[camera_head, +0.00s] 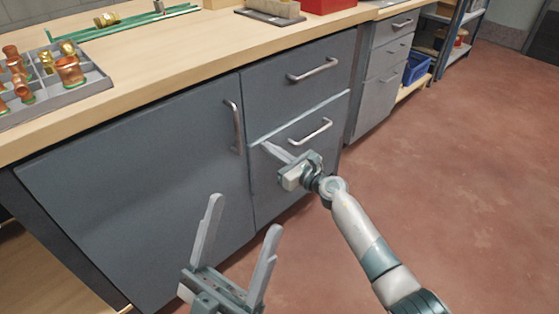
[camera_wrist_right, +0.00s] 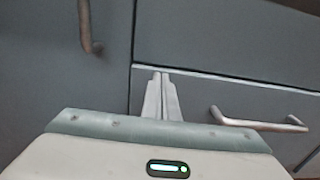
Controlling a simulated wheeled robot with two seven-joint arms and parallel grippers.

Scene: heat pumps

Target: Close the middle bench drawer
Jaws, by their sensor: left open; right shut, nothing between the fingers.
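The middle bench drawer (camera_head: 290,150) is the grey front below the top drawer (camera_head: 300,70). A pale strip along its upper edge shows it standing slightly proud, so a little open. Its bar handle (camera_head: 311,132) also shows in the right wrist view (camera_wrist_right: 258,124). My right gripper (camera_head: 268,147) is shut and empty, its tips at the upper left part of this drawer front, left of the handle. The closed fingers show in the right wrist view (camera_wrist_right: 160,95); I cannot tell whether they touch the front. My left gripper (camera_head: 243,214) is open and empty, low before the cabinet door.
A grey cabinet door (camera_head: 140,190) with a vertical handle (camera_head: 234,126) is left of the drawers. The wooden benchtop (camera_head: 170,70) carries a tray (camera_head: 85,90) of copper fittings. Another drawer unit (camera_head: 380,85) stands right. The red floor (camera_head: 450,170) is clear at the right.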

